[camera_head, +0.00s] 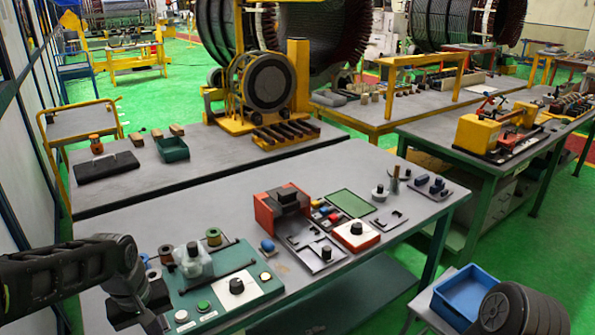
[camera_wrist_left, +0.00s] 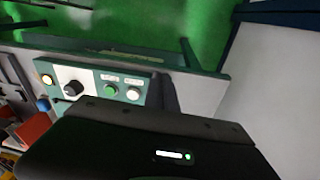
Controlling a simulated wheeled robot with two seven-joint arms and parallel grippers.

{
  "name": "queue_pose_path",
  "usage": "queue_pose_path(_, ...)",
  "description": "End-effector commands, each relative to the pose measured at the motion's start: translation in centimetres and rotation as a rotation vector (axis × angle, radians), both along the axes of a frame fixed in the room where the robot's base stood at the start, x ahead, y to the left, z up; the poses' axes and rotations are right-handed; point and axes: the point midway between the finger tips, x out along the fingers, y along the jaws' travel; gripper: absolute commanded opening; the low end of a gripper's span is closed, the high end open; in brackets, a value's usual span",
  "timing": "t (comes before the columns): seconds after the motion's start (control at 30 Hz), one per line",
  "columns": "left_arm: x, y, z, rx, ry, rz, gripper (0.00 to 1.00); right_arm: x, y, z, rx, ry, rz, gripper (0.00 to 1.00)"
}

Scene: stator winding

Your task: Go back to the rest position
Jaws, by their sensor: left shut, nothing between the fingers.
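My left arm comes in from the left edge of the head view, over the near left corner of the front workbench. My left gripper (camera_head: 152,318) points down beside the green control panel (camera_head: 228,290), at its left end. It is shut and holds nothing. Whether it touches the bench cannot be told. In the left wrist view a dark housing of my own arm fills the bottom, and the control panel (camera_wrist_left: 95,88) with its black knob and buttons shows beyond it. My right gripper is in neither view.
A red fixture (camera_head: 283,211) and a red-and-white box (camera_head: 355,235) sit farther right. A blue bin (camera_head: 468,292) stands at the lower right. Green floor lies between the benches.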

Motion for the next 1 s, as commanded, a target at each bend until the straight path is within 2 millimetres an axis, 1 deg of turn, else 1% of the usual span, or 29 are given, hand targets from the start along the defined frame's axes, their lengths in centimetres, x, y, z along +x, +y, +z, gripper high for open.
queue_pose_path(0.17, 2.3, -1.4, -0.8, -0.026, -0.112, -0.067, 0.00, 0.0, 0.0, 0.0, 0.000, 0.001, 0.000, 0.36)
queue_pose_path(0.27, 3.6, -2.9, -2.4, -0.053, -0.175, -0.117, 0.00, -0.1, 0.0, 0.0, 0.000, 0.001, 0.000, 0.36)
queue_pose_path(0.37, 4.6, -5.0, -4.9, -0.083, -0.232, -0.170, 0.00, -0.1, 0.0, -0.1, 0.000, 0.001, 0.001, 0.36)
queue_pose_path(0.43, 5.0, -6.9, -7.2, -0.109, -0.268, -0.208, 0.00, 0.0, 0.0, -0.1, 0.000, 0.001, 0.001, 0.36)
queue_pose_path(0.47, 4.9, -7.9, -8.5, -0.121, -0.279, -0.224, 0.00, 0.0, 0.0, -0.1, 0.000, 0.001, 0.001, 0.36)
queue_pose_path(0.53, 4.4, -10.5, -11.9, -0.149, -0.305, -0.261, 0.00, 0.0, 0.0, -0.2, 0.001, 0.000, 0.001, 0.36)
queue_pose_path(0.57, 3.8, -11.7, -13.6, -0.161, -0.312, -0.277, 0.00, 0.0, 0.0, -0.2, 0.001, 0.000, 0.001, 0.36)
queue_pose_path(0.6, 2.7, -13.4, -16.1, -0.176, -0.313, -0.296, 0.00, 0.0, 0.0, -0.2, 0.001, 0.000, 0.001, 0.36)
queue_pose_path(0.67, 0.2, -15.8, -19.7, -0.193, -0.301, -0.316, 0.00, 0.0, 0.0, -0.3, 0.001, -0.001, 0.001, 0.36)
queue_pose_path(0.7, -1.8, -17.2, -21.9, -0.201, -0.281, -0.329, 0.00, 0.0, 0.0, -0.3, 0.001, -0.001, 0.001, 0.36)
queue_pose_path(0.77, -5.0, -18.9, -24.7, -0.213, -0.243, -0.343, 0.00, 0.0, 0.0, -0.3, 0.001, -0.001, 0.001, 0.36)
queue_pose_path(0.8, -7.3, -19.9, -26.2, -0.222, -0.209, -0.349, 0.00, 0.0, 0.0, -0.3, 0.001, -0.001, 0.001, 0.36)
queue_pose_path(0.87, -10.5, -21.1, -28.0, -0.237, -0.153, -0.357, 0.00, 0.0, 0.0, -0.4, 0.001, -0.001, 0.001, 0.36)
queue_pose_path(0.9, -12.4, -21.7, -28.9, -0.249, -0.114, -0.362, 0.00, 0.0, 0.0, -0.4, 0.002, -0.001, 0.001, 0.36)
queue_pose_path(1.0, -16.1, -22.9, -30.3, -0.273, -0.033, -0.381, 0.00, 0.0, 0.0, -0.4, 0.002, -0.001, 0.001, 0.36)
